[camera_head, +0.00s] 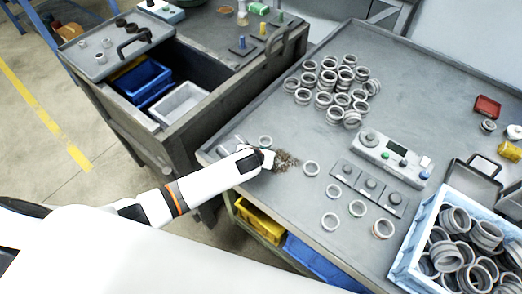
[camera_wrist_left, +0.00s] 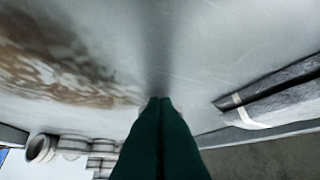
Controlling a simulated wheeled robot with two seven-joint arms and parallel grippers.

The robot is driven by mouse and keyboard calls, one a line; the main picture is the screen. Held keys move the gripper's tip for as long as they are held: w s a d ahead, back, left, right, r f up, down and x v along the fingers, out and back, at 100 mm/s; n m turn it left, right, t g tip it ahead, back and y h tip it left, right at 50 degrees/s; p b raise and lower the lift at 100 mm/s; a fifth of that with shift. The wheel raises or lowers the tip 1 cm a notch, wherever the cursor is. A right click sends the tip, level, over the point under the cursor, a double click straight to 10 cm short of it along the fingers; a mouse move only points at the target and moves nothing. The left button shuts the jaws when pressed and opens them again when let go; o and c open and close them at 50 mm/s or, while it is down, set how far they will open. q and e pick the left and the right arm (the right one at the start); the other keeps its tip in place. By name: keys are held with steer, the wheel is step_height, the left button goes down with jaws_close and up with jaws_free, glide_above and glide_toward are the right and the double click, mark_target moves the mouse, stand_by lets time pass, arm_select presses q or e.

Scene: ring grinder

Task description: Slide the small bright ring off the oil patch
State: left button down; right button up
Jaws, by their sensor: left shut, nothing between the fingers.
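The brown oil patch (camera_head: 285,161) lies on the grey table near its left edge. My left gripper (camera_head: 268,160) is low over the table at the patch's left side, mostly hidden by its white wrist. In the left wrist view its dark green fingers (camera_wrist_left: 160,101) are together and empty, with the oil patch (camera_wrist_left: 62,70) to their left. One ring (camera_head: 265,146) lies just behind the gripper, and another ring (camera_head: 304,169) lies right of the patch, apart from the fingers. I cannot tell which is the small bright ring; no ring shows clearly on the patch. My right gripper is not in view.
A cluster of rings (camera_head: 325,99) stands at the back. Several loose rings lie in front of a grey plate with knobs (camera_head: 368,185) and a control box (camera_head: 392,157). A blue crate (camera_head: 412,240) of rings stands at right. Table around the patch is mostly clear.

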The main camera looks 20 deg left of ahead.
mark_target(273, 123)
arm_select(q)
steer(key=shift+s, duration=0.1)
steer(key=w+b, duration=0.3)
steer(key=w, duration=0.9)
steer(key=shift+w+a+f+b, duration=0.15)
steer(key=shift+w+b, duration=0.1)
steer(key=shift+b, duration=0.15)
steer(key=shift+w+r, duration=0.2)
steer(key=shift+w, duration=0.05)
steer(key=shift+s, duration=0.1)
